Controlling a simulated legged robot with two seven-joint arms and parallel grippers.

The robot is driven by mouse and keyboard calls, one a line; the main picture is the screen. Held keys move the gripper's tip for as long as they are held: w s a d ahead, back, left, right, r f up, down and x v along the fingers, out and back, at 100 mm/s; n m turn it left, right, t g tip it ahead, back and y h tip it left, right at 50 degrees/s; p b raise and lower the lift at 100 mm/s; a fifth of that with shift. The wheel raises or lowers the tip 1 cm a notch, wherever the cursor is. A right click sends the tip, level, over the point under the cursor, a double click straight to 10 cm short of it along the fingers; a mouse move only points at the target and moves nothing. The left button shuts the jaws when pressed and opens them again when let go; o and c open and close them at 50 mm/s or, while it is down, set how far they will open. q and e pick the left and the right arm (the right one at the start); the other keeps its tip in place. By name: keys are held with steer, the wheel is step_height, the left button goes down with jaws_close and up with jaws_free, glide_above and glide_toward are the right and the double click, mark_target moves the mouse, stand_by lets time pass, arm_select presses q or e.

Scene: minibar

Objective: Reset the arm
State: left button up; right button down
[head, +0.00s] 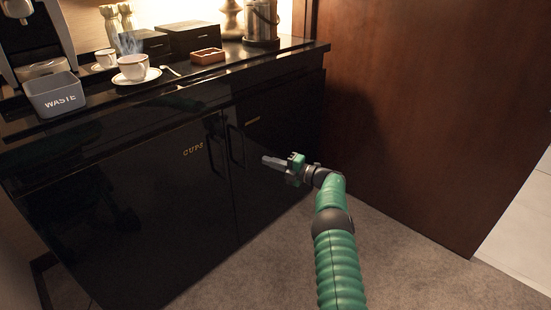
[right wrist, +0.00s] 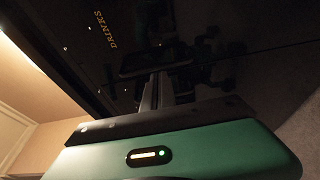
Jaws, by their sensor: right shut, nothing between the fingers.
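My right arm comes in from the bottom of the head view, and its gripper (head: 274,161) points left in front of the black cabinet (head: 150,185). The gripper is shut and empty, apart from the cabinet handles as far as I can tell. In the right wrist view the closed fingers (right wrist: 157,90) point toward a dark glossy cabinet face with the word DRINKS (right wrist: 106,29). A reflection of the gripper shows on that face. My left gripper is not in view.
On the counter stand a grey WASTE bin (head: 55,94), a steaming cup (head: 133,67) on a saucer, a second cup (head: 105,58), dark boxes (head: 195,38) and a metal canister (head: 261,22). A brown wooden panel (head: 430,100) stands at the right. The carpet (head: 420,270) in front is clear.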

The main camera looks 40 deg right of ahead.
steer(key=d, duration=0.3)
steer(key=shift+s+f, duration=0.15)
steer(key=shift+s, duration=0.1)
steer(key=shift+a, duration=0.1)
